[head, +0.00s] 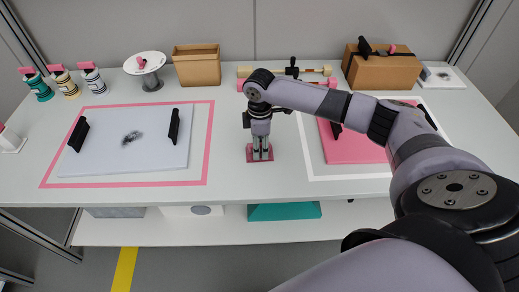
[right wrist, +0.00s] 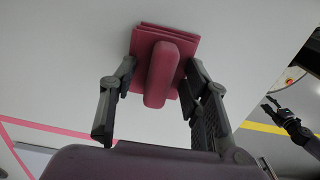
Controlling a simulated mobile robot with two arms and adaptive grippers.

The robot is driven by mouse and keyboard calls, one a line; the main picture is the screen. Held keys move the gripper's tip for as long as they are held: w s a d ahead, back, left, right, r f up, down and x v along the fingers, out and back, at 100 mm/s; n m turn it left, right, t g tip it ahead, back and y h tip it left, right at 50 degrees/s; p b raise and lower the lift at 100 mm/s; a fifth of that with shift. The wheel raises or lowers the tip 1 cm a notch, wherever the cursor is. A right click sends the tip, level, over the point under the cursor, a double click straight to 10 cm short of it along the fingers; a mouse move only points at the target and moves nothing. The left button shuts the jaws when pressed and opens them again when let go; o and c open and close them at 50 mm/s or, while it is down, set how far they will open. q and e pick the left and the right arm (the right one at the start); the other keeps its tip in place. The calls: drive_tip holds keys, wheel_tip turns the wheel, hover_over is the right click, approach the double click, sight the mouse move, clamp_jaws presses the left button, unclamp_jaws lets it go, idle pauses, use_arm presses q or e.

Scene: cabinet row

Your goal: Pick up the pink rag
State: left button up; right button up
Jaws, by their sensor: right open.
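The pink rag (head: 251,158) lies on the white table top, near the middle of its front part. In the right wrist view it is a flat folded pink stack with a thick rounded ridge (right wrist: 162,75) standing up along its middle. My right gripper (head: 262,156) points straight down over the rag and hides part of it in the head view. In the right wrist view its fingers (right wrist: 160,72) are open, one on each side of the ridge, with gaps visible. I cannot tell whether the fingertips touch the rag. My left gripper is not in the head view.
A white board (head: 90,155) with dark handles and a smudge lies left, inside a pink outline. A pink board (head: 350,148) lies right, partly behind my arm. Bottles, a round white stand (head: 146,64) and boxes (head: 197,66) stand along the back. Table around the rag is clear.

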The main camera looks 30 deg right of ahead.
drive_tip(key=shift+c, duration=0.5)
clamp_jaws()
drive_tip(key=shift+r, duration=0.1)
wheel_tip(320, 180, up, 20)
idle(0.6)
drive_tip(key=shift+c, duration=2.4)
unclamp_jaws()
drive_tip(key=shift+a, duration=0.1)
clamp_jaws()
